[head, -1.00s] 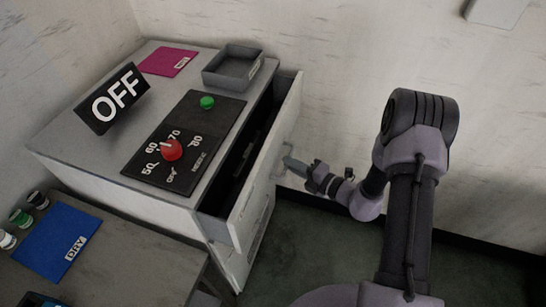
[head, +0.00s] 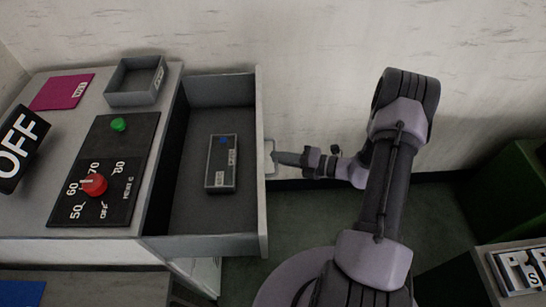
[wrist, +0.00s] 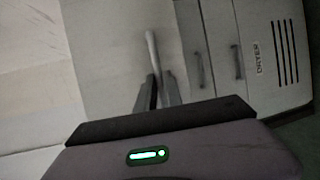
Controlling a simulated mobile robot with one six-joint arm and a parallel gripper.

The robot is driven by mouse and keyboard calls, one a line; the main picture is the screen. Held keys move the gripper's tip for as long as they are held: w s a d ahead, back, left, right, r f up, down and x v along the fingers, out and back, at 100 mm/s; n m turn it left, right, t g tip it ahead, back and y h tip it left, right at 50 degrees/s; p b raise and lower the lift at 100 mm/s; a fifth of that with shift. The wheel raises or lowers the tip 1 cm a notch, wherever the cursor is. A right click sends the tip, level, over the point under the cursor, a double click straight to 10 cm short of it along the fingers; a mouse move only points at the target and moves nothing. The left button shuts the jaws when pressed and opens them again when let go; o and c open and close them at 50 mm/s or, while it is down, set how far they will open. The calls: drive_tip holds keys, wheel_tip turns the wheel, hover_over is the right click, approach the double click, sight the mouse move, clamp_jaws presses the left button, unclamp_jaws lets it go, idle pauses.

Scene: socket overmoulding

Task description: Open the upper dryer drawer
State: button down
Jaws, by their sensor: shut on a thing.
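The upper dryer drawer (head: 212,244) is pulled well out to the right of the cabinet in the head view. A grey box with labels and a blue mark (head: 222,164) lies inside it on the drawer floor. The drawer's handle (head: 269,157) is on its front face. My gripper (head: 278,157) is at this handle, shut on it. In the wrist view, the two fingers (wrist: 157,92) close around the pale handle bar (wrist: 152,52); the contact itself is small and partly blurred.
The dryer top holds a control panel with a red knob (head: 94,184) and green button (head: 119,125), an empty grey tray (head: 112,99), a pink card (head: 62,92) and an OFF sign (head: 20,147). Lower handles (wrist: 198,71) show in the wrist view. A green cabinet (head: 515,190) stands right.

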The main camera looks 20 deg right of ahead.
idle(0.3)
drive_tip(key=c, duration=1.5)
unclamp_jaws()
drive_tip(key=shift+d, duration=0.1)
drive_tip(key=p+v, duration=0.3)
drive_tip(key=v, duration=1.4)
drive_tip(key=shift+s+d, duration=0.1)
drive_tip(key=shift+s, duration=0.05)
